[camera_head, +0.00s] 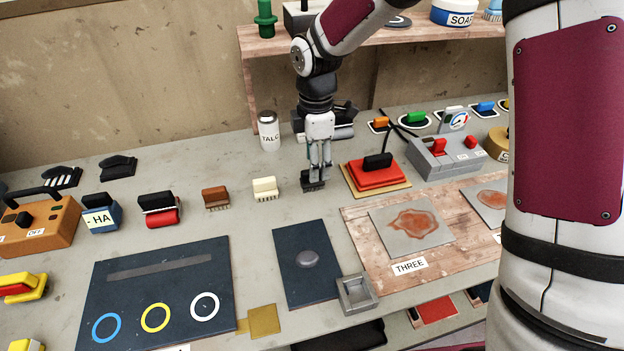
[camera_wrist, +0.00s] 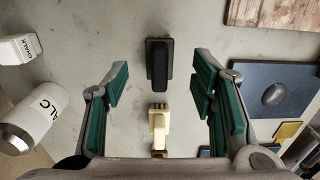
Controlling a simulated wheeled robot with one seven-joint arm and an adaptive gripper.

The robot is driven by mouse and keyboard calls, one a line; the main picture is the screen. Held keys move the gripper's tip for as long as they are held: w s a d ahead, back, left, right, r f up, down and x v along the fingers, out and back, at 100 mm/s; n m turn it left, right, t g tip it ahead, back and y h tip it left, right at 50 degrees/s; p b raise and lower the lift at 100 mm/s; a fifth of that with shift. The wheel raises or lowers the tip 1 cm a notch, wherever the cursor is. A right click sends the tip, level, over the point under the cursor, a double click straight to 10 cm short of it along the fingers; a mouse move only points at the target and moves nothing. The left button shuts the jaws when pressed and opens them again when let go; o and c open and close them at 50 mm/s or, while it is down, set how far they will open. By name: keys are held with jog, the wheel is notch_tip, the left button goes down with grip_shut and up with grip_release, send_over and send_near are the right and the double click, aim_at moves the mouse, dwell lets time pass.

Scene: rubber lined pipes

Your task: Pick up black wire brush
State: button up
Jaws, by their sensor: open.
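The black wire brush (camera_head: 313,186) stands on the grey bench, right of the cream brush (camera_head: 265,187). In the wrist view the black brush (camera_wrist: 159,62) lies in line with the gap between my fingers, and the cream brush (camera_wrist: 159,122) is just below it in the picture. My gripper (camera_head: 319,167) points down over the black brush, close above it. In the wrist view its green-padded fingers (camera_wrist: 161,84) are spread wide, with clear space on both sides of the brush. Nothing is held.
A white talc bottle (camera_head: 269,131) stands behind and left of the black brush. A red block with a black handle (camera_head: 377,174) is close on its right. A brown brush (camera_head: 215,197) is further left. A dark blue board (camera_head: 290,240) lies in front.

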jog(key=shift+a+f, duration=0.2)
jog(key=shift+f, duration=1.2)
jog(key=shift+a+f, duration=0.15)
jog(key=shift+f, duration=1.2)
grip_shut()
